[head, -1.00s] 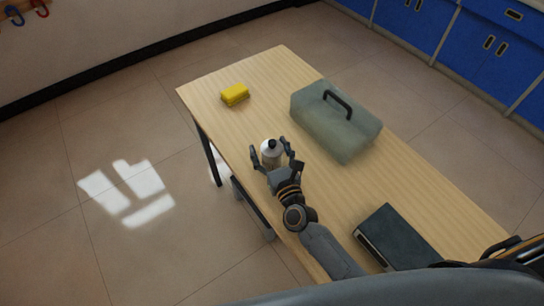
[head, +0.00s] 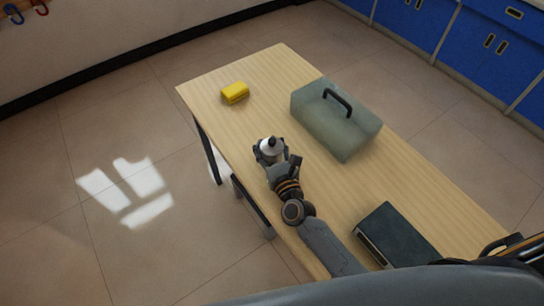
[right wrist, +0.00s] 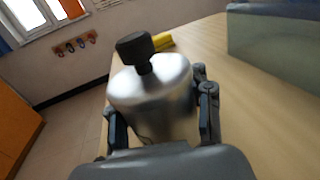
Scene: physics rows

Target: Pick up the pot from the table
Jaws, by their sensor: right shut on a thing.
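The pot (head: 272,144) is a small silvery metal vessel with a black knob on its lid. It is near the table's left edge in the head view. My right gripper (head: 271,152) is shut on it, one finger on each side. In the right wrist view the pot (right wrist: 155,92) stands upright between the fingers of the right gripper (right wrist: 160,118), and its lower part is hidden behind the gripper body. I cannot tell whether its base touches the wooden table (head: 230,125).
A grey-green toolbox (head: 335,120) with a black handle stands right of the pot. A yellow block (head: 235,92) lies farther back. A dark book-like box (head: 398,238) lies nearer, on the right. Bare tabletop lies between the pot and the yellow block.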

